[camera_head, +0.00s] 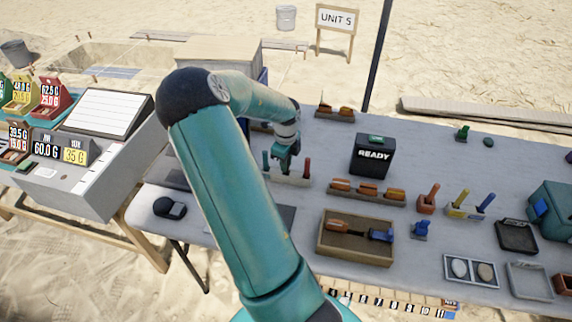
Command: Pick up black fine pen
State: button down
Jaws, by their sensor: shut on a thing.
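My gripper (286,160) is at the pen rack (292,180), between a dark green pen (265,162) on the left and a red pen (307,167) on the right. The jaws are shut on a slim dark thing in the rack's middle position, which fits the black fine pen. The jaws hide most of it, and its tip and exact colour are too small to tell. I cannot tell whether it is clear of the rack. My teal arm crosses the picture in front of the table.
A black READY box (370,157) stands right of the rack. A row of orange-handled tools (367,191) and a wooden tray (328,247) with a brush lie nearer. A grey weighing machine (85,165) is at left. Bare grey table (328,140) lies behind the rack.

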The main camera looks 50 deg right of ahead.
jog(key=shift+r, duration=0.5)
notch_tip(320, 180, up, 2)
jog(key=shift+r, duration=0.1)
jog(key=s+a+r, duration=0.2)
jog(key=a+r, duration=0.7)
jog(key=a, duration=0.4)
jog(key=shift+s+a+r, duration=0.2)
jog(key=shift+a+r, duration=0.05)
jog(key=shift+a, duration=0.1)
